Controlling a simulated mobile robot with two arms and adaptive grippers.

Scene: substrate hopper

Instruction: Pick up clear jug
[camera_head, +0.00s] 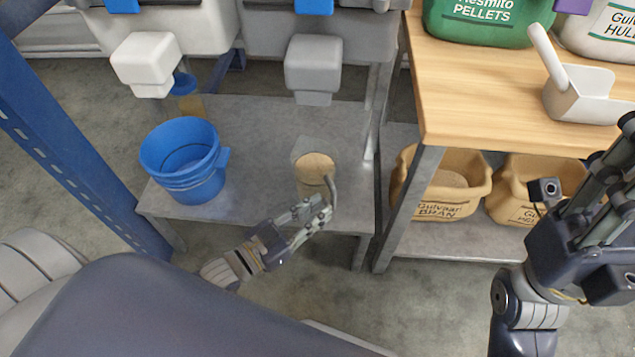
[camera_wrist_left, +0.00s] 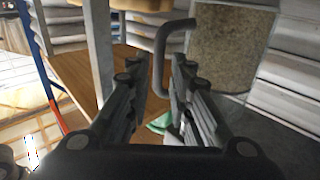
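The clear jug (camera_head: 314,172) stands upright on the grey metal bench below the grey hopper spout. It holds tan grainy material, and its grey handle points toward my left gripper (camera_head: 321,208). In the left wrist view the jug (camera_wrist_left: 228,48) is at the upper right. Its bent handle (camera_wrist_left: 160,55) shows between the two spread fingers of my left gripper (camera_wrist_left: 158,75). The fingers look apart, with space on both sides of the handle; I cannot tell whether either touches it. My right gripper (camera_head: 604,185) is raised at the right, partly cut off by the picture edge.
A blue bucket (camera_head: 185,160) stands on the bench (camera_head: 245,150) left of the jug. The grey spout (camera_head: 312,68) hangs above and behind the jug. A wooden table (camera_head: 470,90) stands right, with a white scoop (camera_head: 590,95) on top and tan bins (camera_head: 440,190) beneath.

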